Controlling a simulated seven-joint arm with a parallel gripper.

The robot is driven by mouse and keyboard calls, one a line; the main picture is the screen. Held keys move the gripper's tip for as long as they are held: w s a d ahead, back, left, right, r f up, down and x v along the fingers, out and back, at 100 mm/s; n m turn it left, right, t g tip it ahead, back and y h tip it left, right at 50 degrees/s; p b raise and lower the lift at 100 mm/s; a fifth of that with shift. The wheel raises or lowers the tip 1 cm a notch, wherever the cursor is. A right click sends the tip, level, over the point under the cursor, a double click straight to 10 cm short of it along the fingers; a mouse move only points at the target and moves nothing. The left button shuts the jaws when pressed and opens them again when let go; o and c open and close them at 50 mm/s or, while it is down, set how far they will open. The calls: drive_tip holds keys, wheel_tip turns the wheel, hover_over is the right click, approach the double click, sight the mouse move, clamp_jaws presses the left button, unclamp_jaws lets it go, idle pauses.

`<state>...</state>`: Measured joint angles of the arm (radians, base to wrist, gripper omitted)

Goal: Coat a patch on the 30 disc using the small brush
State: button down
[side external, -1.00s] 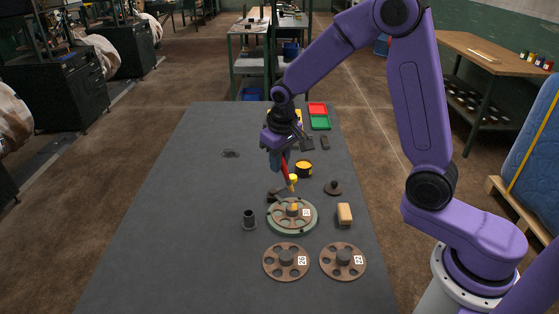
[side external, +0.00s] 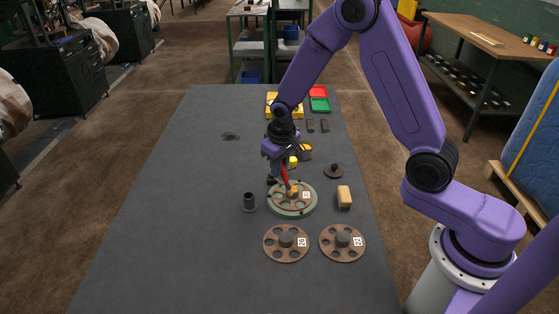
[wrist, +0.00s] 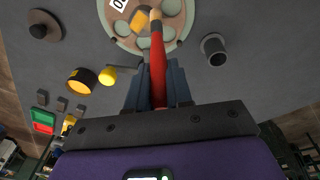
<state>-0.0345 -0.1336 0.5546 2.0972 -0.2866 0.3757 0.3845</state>
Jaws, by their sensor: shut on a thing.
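My gripper (side external: 279,171) is shut on the red handle of the small brush (side external: 285,178). In the wrist view my gripper (wrist: 158,75) has the brush (wrist: 159,60) between its fingers, pointing away toward the disc. The brush's tip lies over the brown disc (side external: 279,203), beside an orange-yellow patch (wrist: 140,20); whether it touches cannot be told. This disc has a white label, partly cut off in the wrist view with a 0 showing, and sits on a pale green ring (side external: 274,208). A black pot with orange contents (wrist: 82,80) stands behind it, partly hidden in the side view.
Two brown discs, one at front left (side external: 270,250) and one at front right (side external: 328,252), lie flat. A tan block (side external: 344,197) is right of the ring, a dark cup (side external: 249,202) left. The table's left side is mostly clear.

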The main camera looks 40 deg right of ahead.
drive_tip(key=w+d, duration=0.3)
drive_tip(key=shift+w+d+f, duration=0.25)
drive_tip(key=shift+f, duration=0.15)
drive_tip(key=shift+s+a+f, duration=0.3)
drive_tip(key=shift+s+a, duration=0.4)
drive_tip(key=shift+s+a+f, duration=0.35)
drive_tip(key=shift+s+a, duration=0.3)
drive_tip(key=shift+s+a+f, duration=0.3)
drive_tip(key=shift+s+a, duration=0.4)
wheel_tip(320, 180, up, 11)
drive_tip(key=shift+r, duration=0.1)
drive_tip(key=w+d+f+m+g+h, duration=0.1)
drive_tip(key=d+f+m+h, duration=0.1)
drive_tip(key=d+f+m, duration=0.4)
drive_tip(key=shift+w+d+f+m, duration=0.15)
drive_tip(key=shift+w+f+m, duration=0.3)
drive_tip(key=shift+m, duration=1.85)
drive_tip(key=shift+f, duration=1.25)
